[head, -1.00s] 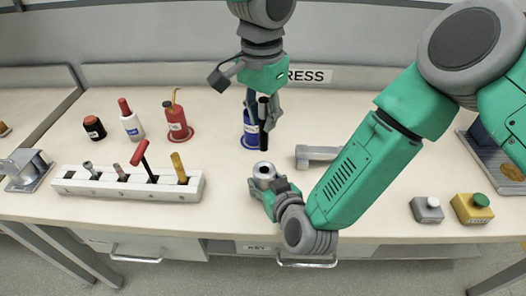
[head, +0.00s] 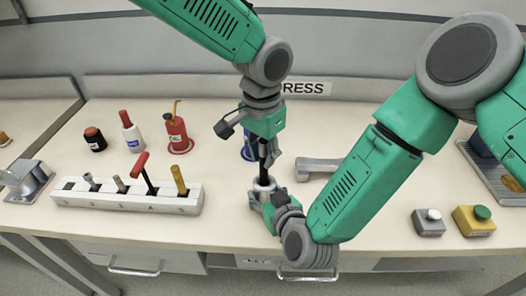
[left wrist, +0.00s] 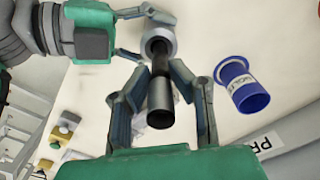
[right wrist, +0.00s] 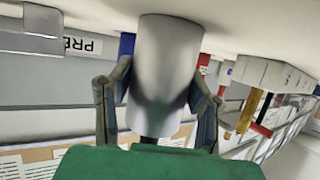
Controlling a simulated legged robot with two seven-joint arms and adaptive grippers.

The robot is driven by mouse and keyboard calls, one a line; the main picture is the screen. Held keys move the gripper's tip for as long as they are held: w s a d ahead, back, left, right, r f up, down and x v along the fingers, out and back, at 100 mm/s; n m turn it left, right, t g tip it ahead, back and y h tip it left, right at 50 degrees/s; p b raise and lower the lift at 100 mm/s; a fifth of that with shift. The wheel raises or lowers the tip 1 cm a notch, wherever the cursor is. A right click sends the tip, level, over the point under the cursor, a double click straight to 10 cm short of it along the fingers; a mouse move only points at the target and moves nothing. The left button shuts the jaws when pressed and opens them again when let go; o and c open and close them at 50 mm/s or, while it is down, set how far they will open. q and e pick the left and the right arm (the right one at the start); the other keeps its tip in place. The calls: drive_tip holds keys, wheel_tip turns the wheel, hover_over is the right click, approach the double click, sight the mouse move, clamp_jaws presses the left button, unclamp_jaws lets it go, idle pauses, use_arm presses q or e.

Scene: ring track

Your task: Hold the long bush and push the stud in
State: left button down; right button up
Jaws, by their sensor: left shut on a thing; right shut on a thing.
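The long bush (right wrist: 168,75) is a light grey metal cylinder; its top ring (left wrist: 158,36) shows in the left wrist view. My right gripper (right wrist: 160,108) is shut on it, holding it upright near the table's front. The stud (left wrist: 161,100) is a dark rod. My left gripper (left wrist: 162,88) is shut on it, directly above the bush. In the head view the left gripper (head: 264,160) points straight down, with the stud's lower end (head: 263,178) at the mouth of the bush (head: 263,188). How deep the stud sits in the bush I cannot tell.
A blue pot (left wrist: 240,85) stands just behind the bush. A white rack (head: 130,196) with several tools lies to the left. A grey handle-like part (head: 316,168) is to the right. Grey (head: 428,222) and yellow (head: 474,220) button boxes stand at the right front.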

use_arm(q)
drive_tip(key=c, duration=1.4)
unclamp_jaws()
drive_tip(key=shift+c, duration=0.2)
wheel_tip(320, 180, up, 13)
drive_tip(key=shift+f, duration=0.1)
use_arm(e)
drive_tip(key=o, duration=1)
drive_tip(key=shift+s, duration=0.1)
